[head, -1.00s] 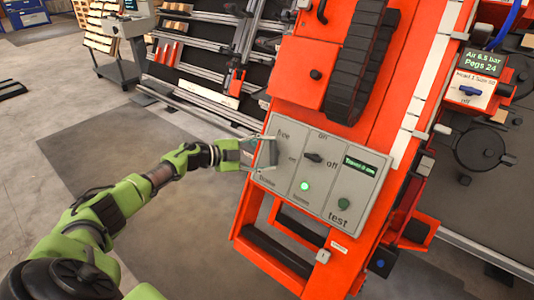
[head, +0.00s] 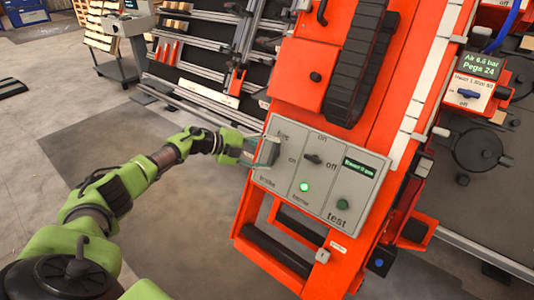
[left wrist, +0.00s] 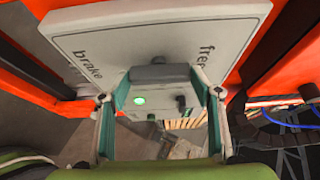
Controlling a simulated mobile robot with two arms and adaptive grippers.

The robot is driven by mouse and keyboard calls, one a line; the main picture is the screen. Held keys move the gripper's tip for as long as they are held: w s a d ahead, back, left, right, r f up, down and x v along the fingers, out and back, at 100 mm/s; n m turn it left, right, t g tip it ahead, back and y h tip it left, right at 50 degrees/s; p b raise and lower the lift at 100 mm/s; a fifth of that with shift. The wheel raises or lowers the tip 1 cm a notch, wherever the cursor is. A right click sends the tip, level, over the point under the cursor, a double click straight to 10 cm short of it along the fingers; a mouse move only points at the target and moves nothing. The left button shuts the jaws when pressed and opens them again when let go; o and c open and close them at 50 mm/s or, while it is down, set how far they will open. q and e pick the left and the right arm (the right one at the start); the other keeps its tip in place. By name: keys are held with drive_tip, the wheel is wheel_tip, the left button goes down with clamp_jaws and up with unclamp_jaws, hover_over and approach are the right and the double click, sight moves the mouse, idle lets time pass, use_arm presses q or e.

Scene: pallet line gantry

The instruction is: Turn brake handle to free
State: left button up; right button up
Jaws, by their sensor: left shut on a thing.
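The grey control panel (head: 322,205) sits on the orange gantry, with "free" lettered above "brake" at its left end. My left gripper (head: 266,152) is at that left end, its fingers tilted, and it hides most of the brake handle in the head view. In the left wrist view the dark brake handle (left wrist: 160,73) stands between the two fingers of the gripper (left wrist: 160,90), near the "brake" and "free" words. The fingers are shut on it. The exact angle of the handle is hard to tell. My right gripper is not in view.
A black cable chain (head: 361,65) runs up the gantry. Open floor (head: 165,235) lies to the left.

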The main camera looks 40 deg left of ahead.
use_arm(q)
drive_tip(key=o, duration=1.1)
drive_tip(key=shift+s, duration=0.1)
drive_tip(key=shift+s+a+r, duration=0.1)
drive_tip(key=shift+s+a, duration=0.1)
drive_tip(key=shift+s, duration=0.05)
drive_tip(key=v, duration=1.1)
